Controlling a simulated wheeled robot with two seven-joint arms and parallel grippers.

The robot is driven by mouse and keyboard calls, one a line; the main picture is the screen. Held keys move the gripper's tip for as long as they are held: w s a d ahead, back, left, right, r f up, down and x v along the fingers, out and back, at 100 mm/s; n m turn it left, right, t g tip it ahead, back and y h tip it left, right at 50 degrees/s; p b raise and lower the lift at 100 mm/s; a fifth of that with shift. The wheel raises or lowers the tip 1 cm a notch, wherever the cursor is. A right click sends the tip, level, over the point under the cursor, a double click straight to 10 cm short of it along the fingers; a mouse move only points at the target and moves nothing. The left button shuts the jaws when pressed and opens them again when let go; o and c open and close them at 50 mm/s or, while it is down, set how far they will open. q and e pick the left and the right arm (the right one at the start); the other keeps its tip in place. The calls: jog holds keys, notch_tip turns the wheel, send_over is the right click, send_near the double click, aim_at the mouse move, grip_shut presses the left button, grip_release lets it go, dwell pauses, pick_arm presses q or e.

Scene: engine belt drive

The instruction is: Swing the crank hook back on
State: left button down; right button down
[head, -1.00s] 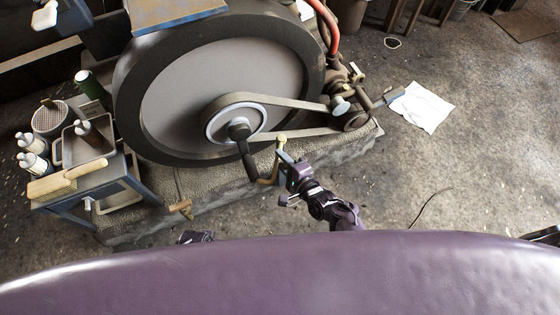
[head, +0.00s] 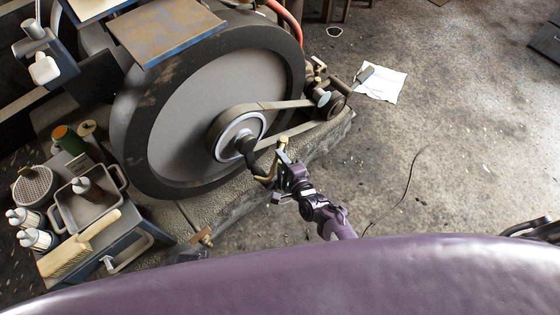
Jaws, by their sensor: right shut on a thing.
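The crank hook (head: 256,165) is a dark arm that runs down from the hub (head: 240,136) of the big flywheel. It bends into a brass-coloured handle (head: 283,143) that rises to a pale knob. My right gripper (head: 281,170) is at this handle, shut on it, and its jaws hide part of it. The dark arm's upper end meets the hub, but I cannot tell how it is seated there.
A drive belt (head: 285,104) runs from the hub to a small pulley (head: 336,107). A cart (head: 97,249) with bottles, a tray and a brush stands at the left. A white sheet (head: 381,84) lies on the floor. The floor to the right is mostly clear.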

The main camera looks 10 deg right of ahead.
pick_arm(q)
jog(key=shift+f, duration=0.1)
pick_arm(e)
jog(key=shift+s+f, duration=0.35)
jog(key=shift+f, duration=0.1)
jog(key=c, duration=1.3)
grip_release()
jog(key=shift+o, duration=0.3)
jog(key=shift+w, duration=0.15)
pick_arm(q)
jog(key=shift+d, duration=0.1)
pick_arm(e)
jog(key=shift+w+r, duration=0.1)
jog(key=shift+r, duration=0.1)
jog(key=shift+s+d, duration=0.1)
jog(key=shift+s, duration=0.1)
pick_arm(q)
jog(key=s+f+p, duration=0.1)
jog(key=s+a+f+p, duration=0.1)
jog(key=s, duration=0.1)
jog(key=shift+s+f, duration=0.1)
jog(key=shift+s, duration=0.2)
pick_arm(e)
jog(key=v, duration=0.7)
jog(key=shift+s, duration=0.15)
jog(key=shift+r, duration=0.1)
jog(key=shift+c, duration=0.4)
